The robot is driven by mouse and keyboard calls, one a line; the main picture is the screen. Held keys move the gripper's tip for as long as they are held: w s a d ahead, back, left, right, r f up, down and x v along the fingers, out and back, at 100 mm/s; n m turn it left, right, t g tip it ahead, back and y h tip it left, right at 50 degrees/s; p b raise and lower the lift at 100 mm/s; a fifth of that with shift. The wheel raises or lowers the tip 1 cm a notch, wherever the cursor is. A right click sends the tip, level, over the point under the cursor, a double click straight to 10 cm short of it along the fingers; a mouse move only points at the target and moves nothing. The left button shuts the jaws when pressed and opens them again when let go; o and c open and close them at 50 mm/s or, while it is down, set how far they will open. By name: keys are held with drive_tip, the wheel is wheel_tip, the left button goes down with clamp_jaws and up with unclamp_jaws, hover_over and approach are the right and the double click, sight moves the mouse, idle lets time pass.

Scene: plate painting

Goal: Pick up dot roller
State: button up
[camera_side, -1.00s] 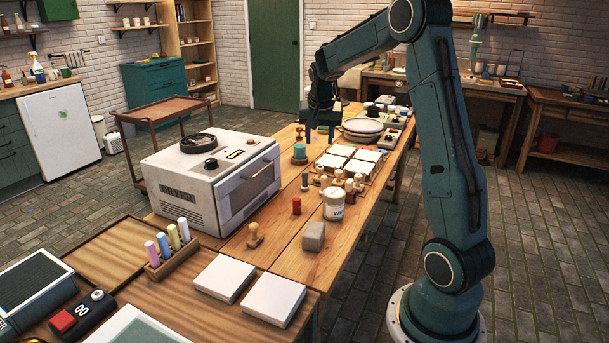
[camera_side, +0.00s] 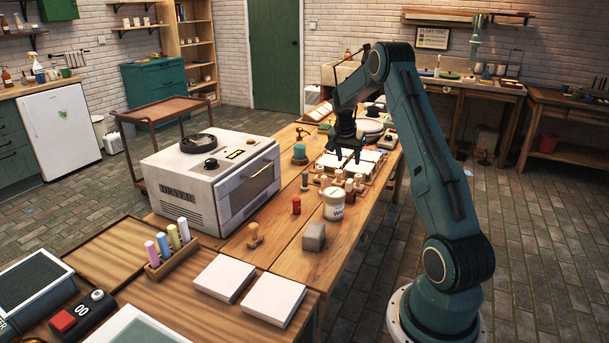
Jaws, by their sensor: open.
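My gripper (camera_side: 343,158) is open and empty, pointing down over the white tiles on the wooden worktable. Just in front of it stands a group of small wooden-handled tools (camera_side: 349,186) in a holder. Several look alike at this size, and I cannot tell which one is the dot roller. A small dark upright piece (camera_side: 305,181) and a red one (camera_side: 297,205) stand to the left of the group. A wooden-knobbed tool (camera_side: 254,237) stands alone nearer the front.
A white dryer (camera_side: 205,185) stands on the left of the table. A white labelled jar (camera_side: 334,206) and a grey block (camera_side: 314,237) stand in front of the tools. A teal round item (camera_side: 299,152) is left of the gripper. White plates (camera_side: 362,131) are behind.

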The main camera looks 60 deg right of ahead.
sight(350, 181)
drive_tip(key=x, duration=0.8)
drive_tip(key=shift+f, duration=0.1)
drive_tip(key=shift+f, duration=0.1)
drive_tip(key=shift+x, duration=2.5)
drive_tip(key=shift+w, duration=0.15)
drive_tip(key=shift+c, duration=0.4)
clamp_jaws()
